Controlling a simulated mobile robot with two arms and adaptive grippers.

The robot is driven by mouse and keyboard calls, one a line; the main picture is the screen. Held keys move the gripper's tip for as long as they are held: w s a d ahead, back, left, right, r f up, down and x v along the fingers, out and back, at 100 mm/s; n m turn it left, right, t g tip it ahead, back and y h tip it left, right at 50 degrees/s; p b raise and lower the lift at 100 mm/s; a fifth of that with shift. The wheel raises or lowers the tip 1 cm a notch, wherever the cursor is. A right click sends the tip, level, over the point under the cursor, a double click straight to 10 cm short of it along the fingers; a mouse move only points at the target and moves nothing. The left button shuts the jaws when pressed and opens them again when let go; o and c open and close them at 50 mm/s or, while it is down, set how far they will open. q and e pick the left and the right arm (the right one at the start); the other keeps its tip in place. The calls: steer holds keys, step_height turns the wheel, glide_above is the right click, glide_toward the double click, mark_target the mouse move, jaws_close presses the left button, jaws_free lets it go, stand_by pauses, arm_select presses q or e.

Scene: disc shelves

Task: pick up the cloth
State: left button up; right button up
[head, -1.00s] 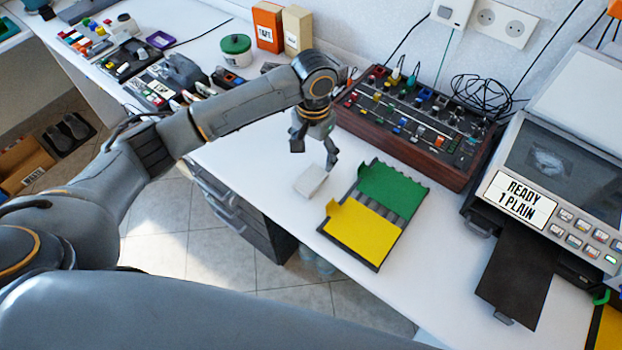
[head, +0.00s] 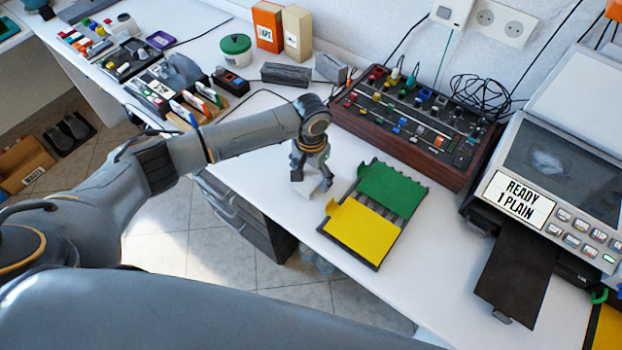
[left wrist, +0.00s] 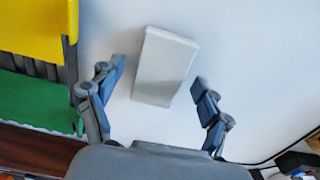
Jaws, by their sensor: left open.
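The cloth (head: 305,192) is a small white, folded pad lying flat on the white desk, left of the yellow and green tray. In the head view my left gripper (head: 312,182) hangs over it with fingers pointing down and hides part of it. In the left wrist view the cloth (left wrist: 165,66) lies tilted beyond and between the spread fingertips of my left gripper (left wrist: 158,73). The gripper is open and empty, with white desk showing between each finger and the cloth. My right gripper is not in view.
The tray with yellow and green panels (head: 358,232) lies close right of the cloth. A wood-sided control panel (head: 410,125) stands behind, and a printer (head: 560,175) at the right. The desk's front edge is near the cloth. Boxes and small items crowd the back left.

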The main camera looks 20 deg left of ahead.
mark_target(311, 178)
arm_select(q)
steer(key=c, duration=1.1)
steer(key=shift+c, duration=0.3)
steer(key=shift+r, duration=0.55)
step_height(311, 178, up, 2)
steer(key=shift+r, duration=0.2)
steer(key=s+d+r, duration=0.2)
steer(key=s+r, duration=0.7)
steer(key=s, duration=0.5)
steer(key=shift+r, duration=0.25)
steer(key=shift+w, duration=0.1)
